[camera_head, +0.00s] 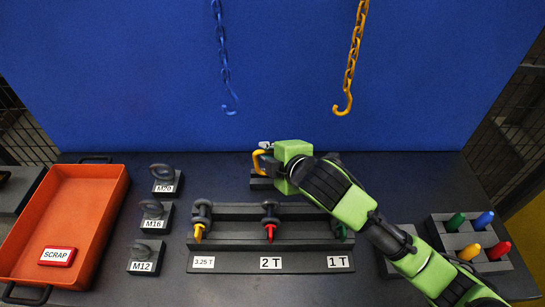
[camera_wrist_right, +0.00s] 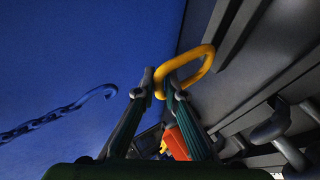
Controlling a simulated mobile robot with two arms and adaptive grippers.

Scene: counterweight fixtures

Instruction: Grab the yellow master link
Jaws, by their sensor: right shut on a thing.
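The yellow master link (camera_head: 259,163) is an oblong ring at the back middle of the table, by a small dark block (camera_head: 261,183). My right gripper (camera_head: 266,149) reaches it from the right and is shut on it. In the right wrist view, the fingertips (camera_wrist_right: 160,84) close on one end of the yellow link (camera_wrist_right: 208,66), and the rest of the ring sticks out to the right. Whether the link still touches the block is hard to tell. My left gripper is not in view.
A blue chain hook (camera_head: 230,107) and a yellow chain hook (camera_head: 342,107) hang before the blue panel. A rack (camera_head: 270,240) holds shackles with coloured pins. An orange scrap tray (camera_head: 112,205) is left, beside several eye bolts. A pin holder (camera_head: 500,264) is right, near my arm.

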